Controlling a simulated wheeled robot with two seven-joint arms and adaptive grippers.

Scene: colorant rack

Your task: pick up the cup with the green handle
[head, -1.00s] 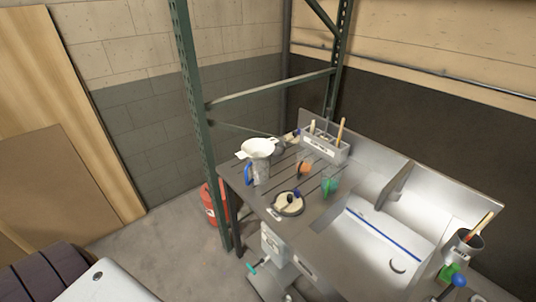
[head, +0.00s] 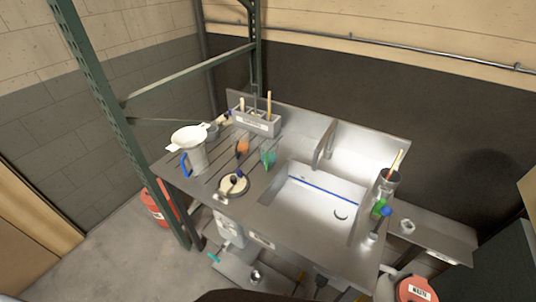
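A small clear cup with a green handle (head: 268,158) stands on the slatted drainboard of the steel sink counter, just left of the basin. Close to its left is a similar small cup with an orange part and a dark handle (head: 242,148). Neither of my grippers shows in the head view.
A round cream lidded item (head: 233,185) sits in front of the cups. A grey holder with brushes (head: 257,122) stands behind. The sink basin (head: 318,205) is right, a brush pot (head: 386,182) beyond it. A green rack post (head: 110,125) rises at left; a red bucket (head: 158,205) is on the floor.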

